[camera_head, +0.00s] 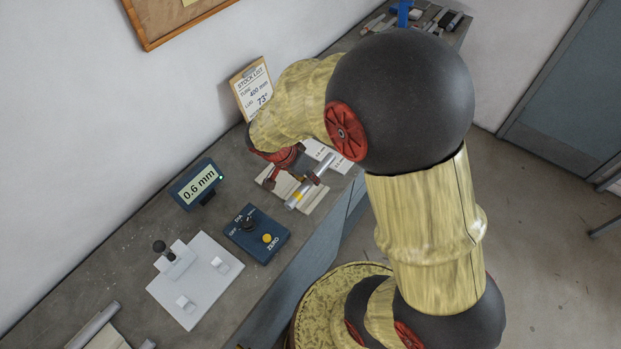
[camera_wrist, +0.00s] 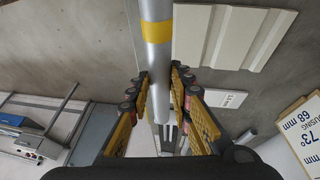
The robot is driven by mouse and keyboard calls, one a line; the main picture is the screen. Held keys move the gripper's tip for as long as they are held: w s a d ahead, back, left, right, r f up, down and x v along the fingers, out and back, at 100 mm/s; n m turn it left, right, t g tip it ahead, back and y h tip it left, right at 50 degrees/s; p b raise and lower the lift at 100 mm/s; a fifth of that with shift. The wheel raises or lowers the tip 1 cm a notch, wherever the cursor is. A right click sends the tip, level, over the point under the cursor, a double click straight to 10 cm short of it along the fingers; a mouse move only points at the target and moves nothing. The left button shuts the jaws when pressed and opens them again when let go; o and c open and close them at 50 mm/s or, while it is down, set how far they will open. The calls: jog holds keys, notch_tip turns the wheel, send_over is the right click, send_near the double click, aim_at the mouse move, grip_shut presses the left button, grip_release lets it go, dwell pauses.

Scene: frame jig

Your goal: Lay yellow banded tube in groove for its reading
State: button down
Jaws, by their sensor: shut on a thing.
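A silver tube with a yellow band (camera_head: 298,196) is held in my gripper (camera_head: 293,172), above a pale ribbed rack on the bench. In the wrist view the yellow-banded tube (camera_wrist: 157,50) runs up between the jaws of my gripper (camera_wrist: 161,88), which are closed on both sides of it. The band lies beyond the fingers, near the top edge. A light grey plate (camera_head: 195,305) with two small white blocks lies at the front left of the bench, apart from the tube. Any groove in the blocks is too small to make out.
A display (camera_head: 197,184) reads 0.6 mm. A blue box (camera_head: 250,243) with a dial and yellow ZERO button stands between the plate and the pale ribbed rack (camera_wrist: 235,35). A stock list card (camera_head: 242,84) leans by the wall. More tubing (camera_head: 95,325) lies at bottom left.

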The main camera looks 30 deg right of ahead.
jog(key=shift+w+d, duration=0.1)
jog(key=shift+d, duration=0.1)
jog(key=shift+a, duration=0.2)
jog(key=b, duration=0.3)
send_over(315, 198)
jog(key=w+a, duration=0.1)
jog(key=a, duration=0.1)
jog(key=shift+d+f, duration=0.15)
jog(key=shift+f, duration=1.35)
jog(key=shift+d+f, duration=0.1)
jog(key=shift+f, duration=1.35)
notch_tip(315, 198, down, 2)
jog(key=shift+b, duration=1.1)
jog(key=shift+s+f+b, duration=0.2)
jog(key=shift+f+b, duration=0.05)
jog(key=shift+b, duration=0.05)
jog(key=shift+f, duration=0.1)
jog(key=c, duration=1.7)
grip_release()
jog(key=shift+f+g, duration=0.2)
jog(key=shift+g, duration=0.1)
jog(key=shift+o, duration=0.8)
jog(key=shift+s, duration=0.15)
